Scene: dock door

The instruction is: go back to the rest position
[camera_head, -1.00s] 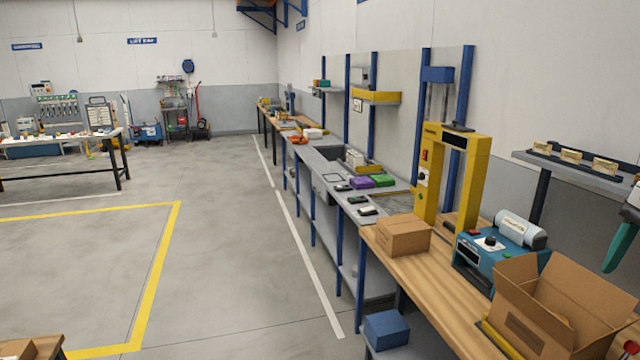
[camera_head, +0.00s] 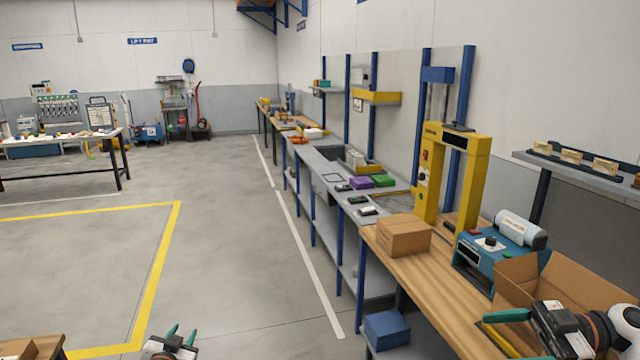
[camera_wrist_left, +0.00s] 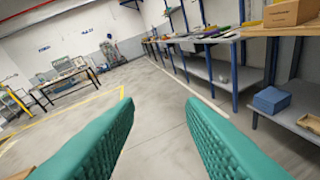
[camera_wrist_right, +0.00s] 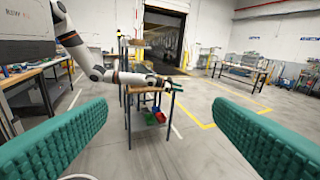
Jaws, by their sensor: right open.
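My left gripper (camera_head: 181,333) shows at the bottom of the head view, above the grey floor. Its two green fingers are apart and empty, and in the left wrist view (camera_wrist_left: 160,125) only floor shows between them. My right gripper (camera_head: 519,334) is at the lower right of the head view, in front of the open cardboard box (camera_head: 520,275) and hiding much of it. Its green fingers are spread, and in the right wrist view (camera_wrist_right: 160,130) nothing is between them. Whether it touches the box cannot be told.
The wooden bench (camera_head: 425,275) carries a closed carton (camera_head: 404,236), a teal machine (camera_head: 490,262) and a yellow frame (camera_head: 474,185). A blue box (camera_head: 386,329) is low beside the bench. The floor (camera_head: 235,260) to the left is clear.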

